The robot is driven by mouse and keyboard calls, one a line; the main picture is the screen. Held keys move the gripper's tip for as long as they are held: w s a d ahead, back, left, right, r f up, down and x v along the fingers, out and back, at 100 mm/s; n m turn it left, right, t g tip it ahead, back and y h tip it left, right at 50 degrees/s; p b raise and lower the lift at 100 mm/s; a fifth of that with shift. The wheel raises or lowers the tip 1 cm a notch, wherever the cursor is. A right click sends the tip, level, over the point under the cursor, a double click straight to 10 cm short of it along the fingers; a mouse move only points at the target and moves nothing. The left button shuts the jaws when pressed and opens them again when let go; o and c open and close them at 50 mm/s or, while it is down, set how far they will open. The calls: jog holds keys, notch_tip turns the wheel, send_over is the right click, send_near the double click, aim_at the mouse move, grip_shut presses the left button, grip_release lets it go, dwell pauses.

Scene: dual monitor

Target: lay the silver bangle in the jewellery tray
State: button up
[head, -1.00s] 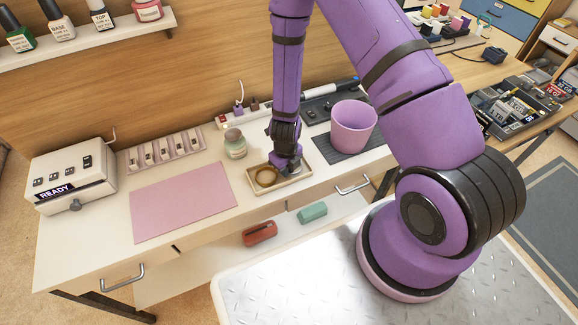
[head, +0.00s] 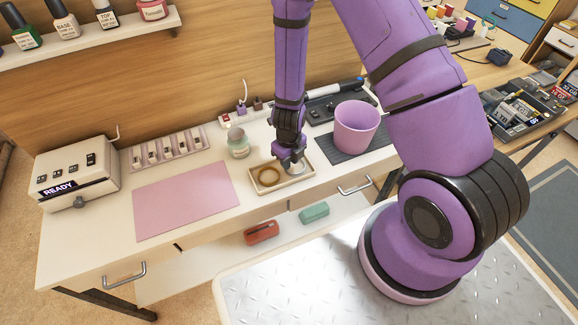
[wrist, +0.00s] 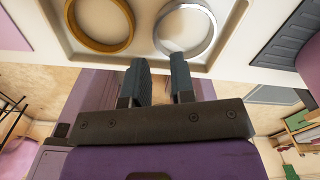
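The silver bangle (wrist: 157,33) lies in the jewellery tray (head: 285,187), on its right side beside a gold bangle (wrist: 100,47). In the head view the silver bangle is mostly hidden by my gripper (head: 290,160), and the gold bangle (head: 261,180) lies in the left part of the tray. In the wrist view my gripper (wrist: 160,75) has its two fingers apart with an empty gap between them. The fingertips are close to the near edge of the silver bangle; I cannot tell whether they touch it.
A jar (head: 238,143) stands behind the tray. A pink mat (head: 187,200) lies to its left. A pink cup (head: 356,128) stands on a dark mat to its right. A red case (head: 261,232) and a green one (head: 313,212) sit on the lower shelf.

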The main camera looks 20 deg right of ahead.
notch_tip(320, 180, up, 34)
jog(key=s+r+n+t+y, duration=0.1)
jog(key=s+n+t+y, duration=0.15)
jog(key=n, duration=1.35)
jog(key=s+d+r+n+t+h, duration=0.1)
jog(key=s+d+r+n, duration=0.2)
jog(key=s+r+n, duration=0.4)
jog(key=s+d+r+n+t+h, duration=0.1)
jog(key=s+d+r+n, duration=0.2)
jog(key=s+r+n, duration=0.5)
jog(key=shift+s+d+n+t, duration=0.4)
jog(key=shift+s+n, duration=0.3)
jog(key=shift+s, duration=0.55)
jog(key=shift+h, duration=0.25)
